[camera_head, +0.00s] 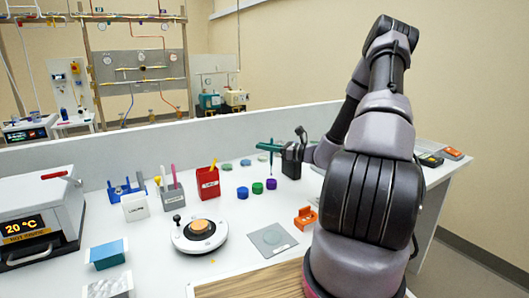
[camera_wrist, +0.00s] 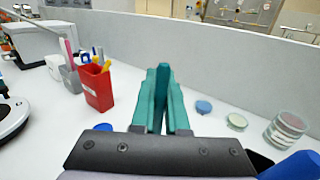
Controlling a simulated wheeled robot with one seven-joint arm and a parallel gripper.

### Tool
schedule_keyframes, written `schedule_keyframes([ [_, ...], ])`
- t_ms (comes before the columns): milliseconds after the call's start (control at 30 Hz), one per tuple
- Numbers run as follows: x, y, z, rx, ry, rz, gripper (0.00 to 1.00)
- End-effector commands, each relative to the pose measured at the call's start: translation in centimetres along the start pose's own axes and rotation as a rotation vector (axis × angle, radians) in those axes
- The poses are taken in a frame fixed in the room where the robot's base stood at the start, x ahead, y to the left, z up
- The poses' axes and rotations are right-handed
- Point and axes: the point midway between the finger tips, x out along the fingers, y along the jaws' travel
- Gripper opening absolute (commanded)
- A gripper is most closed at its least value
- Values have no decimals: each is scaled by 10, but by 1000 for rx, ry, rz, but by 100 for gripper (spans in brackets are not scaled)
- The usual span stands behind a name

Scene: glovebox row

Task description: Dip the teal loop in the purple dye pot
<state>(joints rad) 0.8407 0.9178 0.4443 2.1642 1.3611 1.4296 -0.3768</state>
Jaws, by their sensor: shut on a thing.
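My gripper (camera_head: 270,147) is shut on the teal loop, and its teal fingers also show in the wrist view (camera_wrist: 163,95). The teal loop (camera_head: 271,160) hangs down from the fingers as a thin upright stem, its lower end small and hard to make out. In the head view the stem lines up just above the purple dye pot (camera_head: 271,184); I cannot tell whether its tip is inside. A green pot (camera_head: 257,188) and a blue pot (camera_head: 242,193) stand to the left of the purple one. The purple pot is hidden in the wrist view.
A red pen cup (camera_head: 208,183) and a grey cup (camera_head: 172,194) stand left of the pots. Round lids (camera_head: 245,162) lie behind them. A white round device (camera_head: 199,234), a grey plate (camera_head: 272,239) and an orange holder (camera_head: 305,217) are in front. A low wall (camera_head: 130,150) runs behind.

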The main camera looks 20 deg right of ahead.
Motion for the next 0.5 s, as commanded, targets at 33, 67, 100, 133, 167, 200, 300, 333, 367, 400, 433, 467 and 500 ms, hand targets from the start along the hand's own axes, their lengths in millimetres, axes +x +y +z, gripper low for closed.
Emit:
schedule_keyframes([
  [33,0,0,5,-1,0,0,0],
  [67,0,0,7,-2,0,0,0],
  [100,0,0,10,-3,1,0,0],
  [133,0,0,13,-3,1,0,0],
  [167,0,0,15,-3,1,0,0],
  [200,0,0,18,-2,1,0,0],
  [300,0,0,26,-2,0,1,0],
  [333,0,0,29,-2,0,0,0],
  [367,0,0,31,-2,0,0,0],
  [400,0,0,34,-3,0,0,0],
  [433,0,0,37,-2,0,0,0],
  [467,0,0,39,-1,0,0,0],
  [500,0,0,41,0,0,0,0],
])
